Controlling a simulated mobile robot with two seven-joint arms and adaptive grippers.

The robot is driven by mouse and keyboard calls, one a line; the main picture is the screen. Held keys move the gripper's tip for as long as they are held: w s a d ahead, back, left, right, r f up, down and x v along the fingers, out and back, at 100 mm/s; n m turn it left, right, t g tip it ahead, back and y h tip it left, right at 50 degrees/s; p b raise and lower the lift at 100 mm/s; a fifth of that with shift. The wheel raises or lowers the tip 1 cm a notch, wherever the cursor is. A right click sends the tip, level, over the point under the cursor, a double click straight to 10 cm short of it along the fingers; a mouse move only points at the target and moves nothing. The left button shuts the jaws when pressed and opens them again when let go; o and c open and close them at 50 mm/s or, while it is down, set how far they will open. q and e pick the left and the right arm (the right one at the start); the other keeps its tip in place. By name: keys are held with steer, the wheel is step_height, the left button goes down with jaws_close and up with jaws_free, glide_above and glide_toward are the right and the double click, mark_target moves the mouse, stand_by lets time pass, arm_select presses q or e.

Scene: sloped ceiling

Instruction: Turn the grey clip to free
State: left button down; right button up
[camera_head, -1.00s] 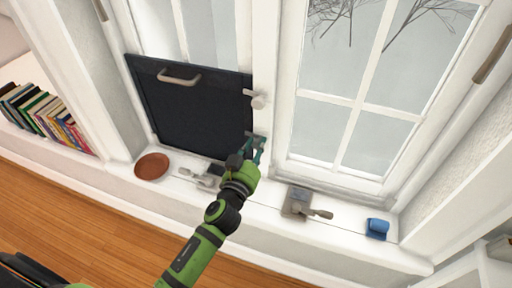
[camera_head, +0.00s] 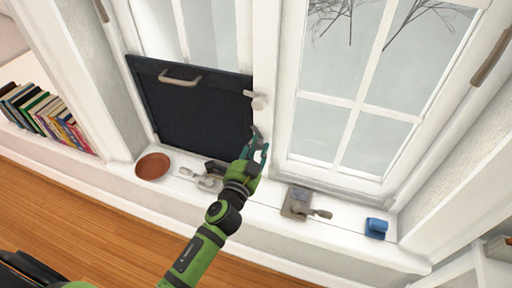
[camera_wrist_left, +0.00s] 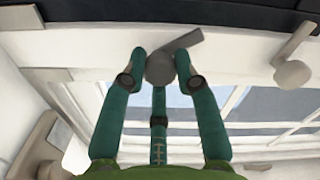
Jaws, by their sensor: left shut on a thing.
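The grey clip (camera_wrist_left: 160,68) shows in the left wrist view as a dark grey round knob with a short flat arm slanting up to the right. The arm's end lies close to the lower edge of the dark panel (camera_wrist_left: 120,14); I cannot tell if they overlap. My left gripper (camera_wrist_left: 163,72) is shut on the clip, with a teal finger at each side. My right gripper is not in view.
A pale clip (camera_head: 258,100) sits higher on the panel's right edge. Along the sill are a brown dish (camera_head: 152,166), grey metal fittings (camera_head: 205,180), a grey block with a handle (camera_head: 297,203) and a blue object (camera_head: 376,228). Books (camera_head: 45,118) stand at left.

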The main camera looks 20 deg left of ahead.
arm_select(q)
steer(key=m, duration=0.5)
steer(key=shift+w+d+r+m, duration=0.1)
steer(key=shift+d+r+m, duration=0.2)
steer(key=shift+m, duration=0.1)
stand_by(0.4)
steer(key=c, duration=1)
jaws_free()
steer(key=shift+f, duration=0.1)
steer(key=shift+o, duration=0.2)
steer(key=shift+f, duration=0.1)
steer(key=shift+s+a+f, duration=0.1)
steer(key=shift+s, duration=0.35)
steer(key=s, duration=1.1)
steer(key=shift+a, duration=0.15)
steer(key=shift+o, duration=0.2)
steer(key=shift+s, duration=0.1)
